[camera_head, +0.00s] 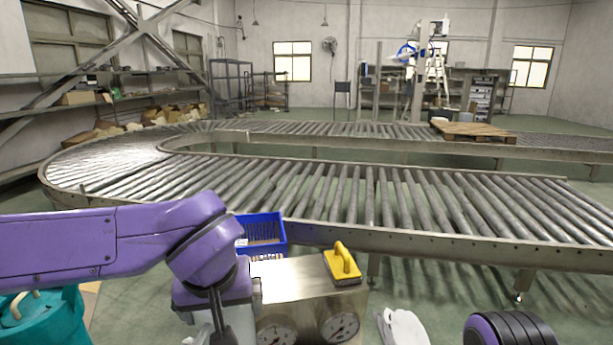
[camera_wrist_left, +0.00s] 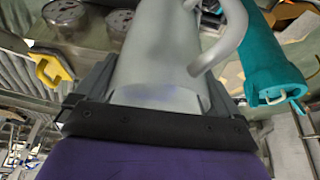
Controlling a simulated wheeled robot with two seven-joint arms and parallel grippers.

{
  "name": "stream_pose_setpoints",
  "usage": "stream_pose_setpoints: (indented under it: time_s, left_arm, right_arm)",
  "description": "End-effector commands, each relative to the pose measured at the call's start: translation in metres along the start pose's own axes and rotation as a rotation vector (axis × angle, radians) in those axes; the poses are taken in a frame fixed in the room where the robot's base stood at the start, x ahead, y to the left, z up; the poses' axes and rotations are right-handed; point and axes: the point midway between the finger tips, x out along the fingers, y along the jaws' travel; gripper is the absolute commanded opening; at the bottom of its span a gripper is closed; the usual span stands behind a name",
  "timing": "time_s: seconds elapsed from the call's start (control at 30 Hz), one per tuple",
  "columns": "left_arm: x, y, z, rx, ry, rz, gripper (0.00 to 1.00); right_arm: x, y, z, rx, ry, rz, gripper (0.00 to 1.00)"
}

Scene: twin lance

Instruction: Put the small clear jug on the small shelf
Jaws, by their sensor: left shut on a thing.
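My left gripper (camera_wrist_left: 155,95) is shut on the small clear jug (camera_wrist_left: 155,50), a pale see-through cylinder with a looped handle on its right side in the left wrist view. In the head view my left gripper is at the bottom, left of a metal box with dials, and mostly hidden by my wrist. Only a pale bit of what looks like the jug shows there. I cannot pick out a small shelf for certain. My right gripper is not in view; only a purple and black part of my right arm shows at the bottom right.
The metal box (camera_head: 296,283) bears a yellow-handled tool (camera_head: 342,263). A blue crate (camera_head: 262,232) stands behind it. A teal container (camera_head: 42,318) is at the lower left, and a white object (camera_head: 402,327) at the bottom. A roller conveyor (camera_head: 400,200) crosses beyond.

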Motion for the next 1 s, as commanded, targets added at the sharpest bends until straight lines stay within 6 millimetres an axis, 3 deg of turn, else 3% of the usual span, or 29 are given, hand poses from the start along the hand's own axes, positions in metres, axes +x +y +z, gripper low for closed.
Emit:
stream_pose_setpoints:
  time_s: [0.3,0.53,0.77,0.8,0.87,1.0]
  left_arm:
    - [0.106,-0.035,-0.017,0.126,-0.006,0.053,0.59]
    - [0.166,-0.055,-0.027,0.203,-0.003,0.084,0.59]
    - [0.161,-0.053,-0.029,0.207,0.006,0.080,0.59]
    - [0.172,-0.053,-0.024,0.204,0.002,0.083,0.59]
    - [0.176,-0.053,-0.021,0.204,0.001,0.084,0.59]
    - [0.194,-0.059,0.008,0.207,-0.003,0.078,0.59]
  right_arm:
    - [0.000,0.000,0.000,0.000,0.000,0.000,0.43]
    - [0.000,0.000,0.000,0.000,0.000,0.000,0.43]
    - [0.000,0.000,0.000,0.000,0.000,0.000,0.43]
    - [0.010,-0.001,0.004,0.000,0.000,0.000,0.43]
    - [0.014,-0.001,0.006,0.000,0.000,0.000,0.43]
    - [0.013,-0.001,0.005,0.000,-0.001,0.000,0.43]
